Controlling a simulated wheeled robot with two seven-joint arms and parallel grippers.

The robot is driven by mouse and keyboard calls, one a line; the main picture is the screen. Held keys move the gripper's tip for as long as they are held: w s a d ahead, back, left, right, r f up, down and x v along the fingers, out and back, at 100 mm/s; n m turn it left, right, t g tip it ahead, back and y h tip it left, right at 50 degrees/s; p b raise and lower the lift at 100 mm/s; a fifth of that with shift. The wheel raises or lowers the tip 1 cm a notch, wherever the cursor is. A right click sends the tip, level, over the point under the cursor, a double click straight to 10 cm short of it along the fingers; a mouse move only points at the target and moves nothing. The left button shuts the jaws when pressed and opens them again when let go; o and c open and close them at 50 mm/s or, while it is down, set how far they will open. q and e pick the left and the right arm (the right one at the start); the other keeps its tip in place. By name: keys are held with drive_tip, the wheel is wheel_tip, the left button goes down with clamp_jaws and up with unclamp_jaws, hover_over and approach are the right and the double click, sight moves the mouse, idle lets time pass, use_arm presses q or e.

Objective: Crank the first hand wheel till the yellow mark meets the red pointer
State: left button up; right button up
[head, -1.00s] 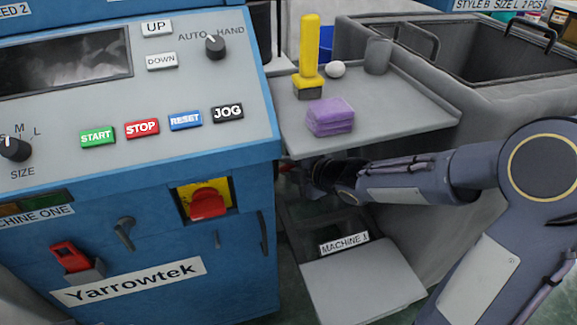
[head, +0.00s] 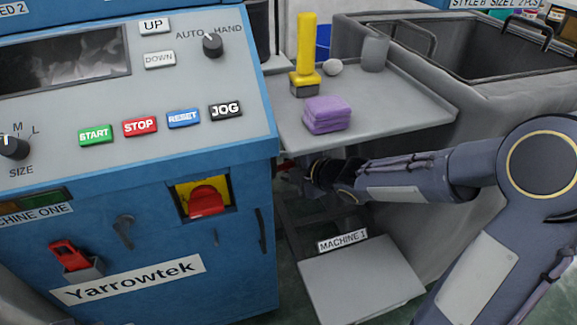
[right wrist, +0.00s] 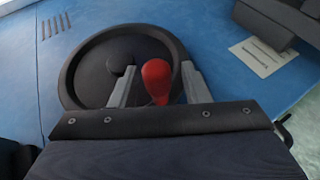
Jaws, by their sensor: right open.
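In the right wrist view the hand wheel (right wrist: 91,75) is a black round disc on the machine's blue side panel. Its red knob (right wrist: 156,79) stands between the fingers of my right gripper (right wrist: 158,72). The fingers are apart, one on each side of the knob; I cannot tell whether either touches it. In the head view my right gripper (head: 296,172) is low beside the blue machine's right side, under the grey shelf, and the wheel is hidden. I see no yellow mark or red pointer at the wheel. My left gripper is not in view.
The blue machine (head: 150,235) is to the left. A grey bin (head: 470,85) stands behind my arm. A grey plate (head: 362,280) lies below.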

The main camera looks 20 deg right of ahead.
drive_tip(key=p+v, duration=0.3)
drive_tip(key=v, duration=0.4)
drive_tip(key=shift+r+p, duration=0.2)
drive_tip(key=shift+p, duration=0.2)
drive_tip(key=shift+s+d, duration=0.15)
drive_tip(key=shift+s, duration=0.2)
